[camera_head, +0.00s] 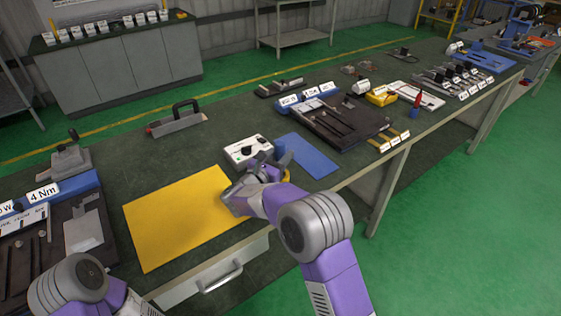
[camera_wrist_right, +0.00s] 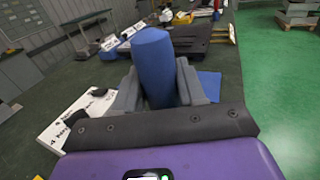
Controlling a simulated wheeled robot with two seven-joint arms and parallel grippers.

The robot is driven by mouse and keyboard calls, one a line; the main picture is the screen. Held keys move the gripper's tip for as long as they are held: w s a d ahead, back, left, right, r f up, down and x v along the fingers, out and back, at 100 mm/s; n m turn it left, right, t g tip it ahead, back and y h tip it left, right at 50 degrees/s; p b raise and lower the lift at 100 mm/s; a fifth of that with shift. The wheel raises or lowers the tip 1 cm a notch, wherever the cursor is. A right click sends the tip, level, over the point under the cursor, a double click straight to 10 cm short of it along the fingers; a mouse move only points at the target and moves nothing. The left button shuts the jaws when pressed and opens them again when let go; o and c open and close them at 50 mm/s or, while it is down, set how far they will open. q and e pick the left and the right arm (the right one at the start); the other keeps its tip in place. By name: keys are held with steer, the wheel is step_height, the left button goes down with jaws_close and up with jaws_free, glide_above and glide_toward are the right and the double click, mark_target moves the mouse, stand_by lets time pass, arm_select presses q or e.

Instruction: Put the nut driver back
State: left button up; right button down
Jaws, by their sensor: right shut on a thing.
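The nut driver's blue handle (camera_wrist_right: 155,65) stands up between the fingers of my right gripper (camera_wrist_right: 158,90) in the right wrist view. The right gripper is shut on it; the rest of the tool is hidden. In the head view my right gripper (camera_head: 266,172) is over the bench between the yellow mat (camera_head: 170,220) and the blue mat (camera_head: 308,155), close to a white control box (camera_head: 248,150). The held tool is hard to make out there. Part of my left arm shows at the bottom left; its gripper is outside the picture.
A dark tool tray (camera_head: 365,125) with labels lies beyond the blue mat. Another dark tray (camera_head: 20,270) with a 4 Nm label lies at the left. A handled metal tool (camera_head: 178,122) lies at the back. The yellow mat is bare, and the bench behind it is mostly clear.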

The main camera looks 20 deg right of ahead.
steer(key=shift+f, duration=0.55)
steer(key=shift+f, duration=0.15)
steer(key=c, duration=0.7)
jaws_free()
steer(key=shift+o, duration=0.2)
steer(key=shift+s+a, duration=0.2)
steer(key=shift+a, duration=0.1)
steer(key=p+v, duration=0.2)
steer(key=v, duration=0.9)
steer(key=shift+s, duration=0.2)
